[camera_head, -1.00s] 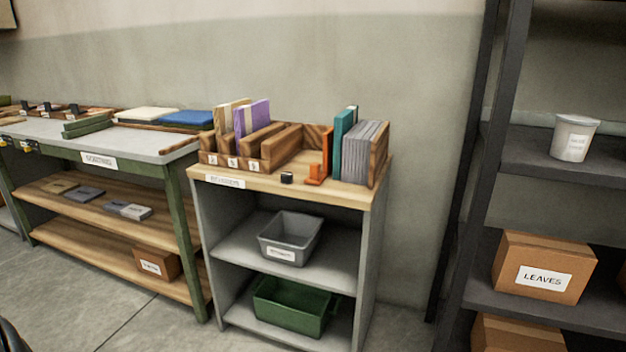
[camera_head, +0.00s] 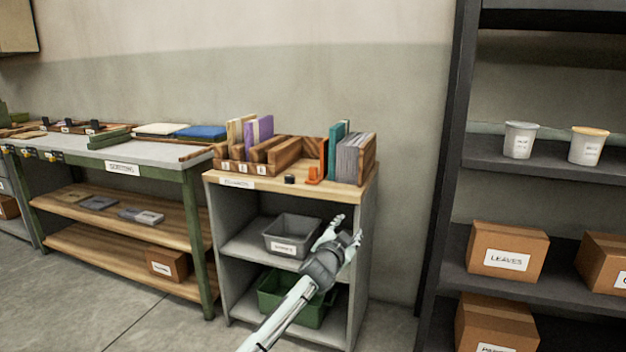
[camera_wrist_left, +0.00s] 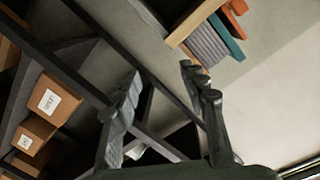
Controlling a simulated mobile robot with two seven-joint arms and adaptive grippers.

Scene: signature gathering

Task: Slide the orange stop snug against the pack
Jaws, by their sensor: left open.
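The orange stop (camera_head: 314,175) stands on the wooden top of the grey cabinet, its low foot pointing left. The pack to its right has teal boards (camera_head: 337,145) and grey boards (camera_head: 350,160), with a wooden end block (camera_head: 368,160) at the far right. I cannot tell whether stop and pack touch. In the left wrist view, orange (camera_wrist_left: 233,20), teal (camera_wrist_left: 227,40) and grey pieces (camera_wrist_left: 207,46) show at the top, beyond the fingers. My left gripper (camera_head: 346,230) is open and empty, in front of the cabinet and below its top. My right gripper is not in view.
A wooden rack (camera_head: 255,168) with purple and tan boards stands left of the stop, with a small black block (camera_head: 289,179) in front. The shelves below hold a grey bin (camera_head: 292,235) and a green bin (camera_head: 270,292). A dark shelf unit (camera_head: 445,170) stands to the right.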

